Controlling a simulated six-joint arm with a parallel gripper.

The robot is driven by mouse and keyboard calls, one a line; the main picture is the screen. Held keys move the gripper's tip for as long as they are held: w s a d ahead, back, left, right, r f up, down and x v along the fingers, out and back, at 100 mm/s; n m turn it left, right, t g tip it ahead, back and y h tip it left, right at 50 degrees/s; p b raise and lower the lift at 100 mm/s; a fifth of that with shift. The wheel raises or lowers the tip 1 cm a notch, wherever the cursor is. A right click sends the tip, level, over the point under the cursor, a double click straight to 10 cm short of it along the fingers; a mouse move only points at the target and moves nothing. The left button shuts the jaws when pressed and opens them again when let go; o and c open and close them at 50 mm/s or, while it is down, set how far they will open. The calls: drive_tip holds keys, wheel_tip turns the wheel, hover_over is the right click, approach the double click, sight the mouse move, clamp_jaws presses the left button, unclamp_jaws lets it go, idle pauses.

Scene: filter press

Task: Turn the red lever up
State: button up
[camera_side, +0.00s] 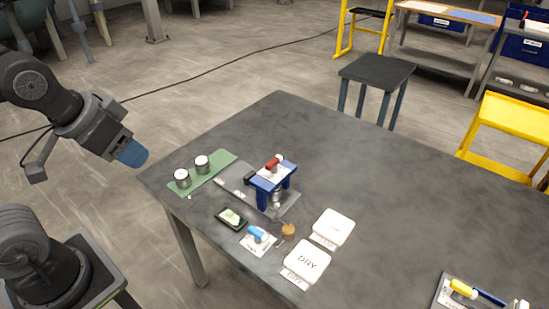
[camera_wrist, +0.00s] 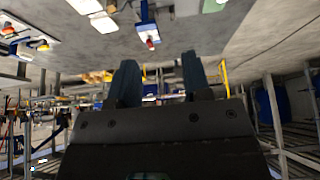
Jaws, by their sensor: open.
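The red lever (camera_side: 272,164) sits on top of the small blue press (camera_side: 285,177), near the middle of the dark table. It is short, with a pale spot beside its upper end; its exact angle is hard to tell. In the wrist view, which looks upside down, the red lever (camera_wrist: 150,44) shows at the end of the blue press (camera_wrist: 147,28). My gripper (camera_side: 134,153) hangs off the table's left corner, well left of the press and apart from it. In the wrist view my gripper (camera_wrist: 158,62) has its two blue fingers spread with nothing between them.
A green mat (camera_side: 219,166) with two metal cups (camera_side: 182,178) lies between my gripper and the press. In front of the press are a dark tray (camera_side: 231,218), a blue item (camera_side: 257,233) and white pads, one marked DRY (camera_side: 307,261). The table's far side is clear.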

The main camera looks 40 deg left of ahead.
drive_tip(key=w+r+g, duration=0.1)
drive_tip(key=w+r, duration=0.2)
drive_tip(key=w, duration=0.3)
drive_tip(key=g, duration=0.5)
hover_over(274, 160)
wheel_tip(274, 160, down, 8)
wheel_tip(274, 160, down, 14)
drive_tip(key=shift+r, duration=0.25)
clamp_jaws()
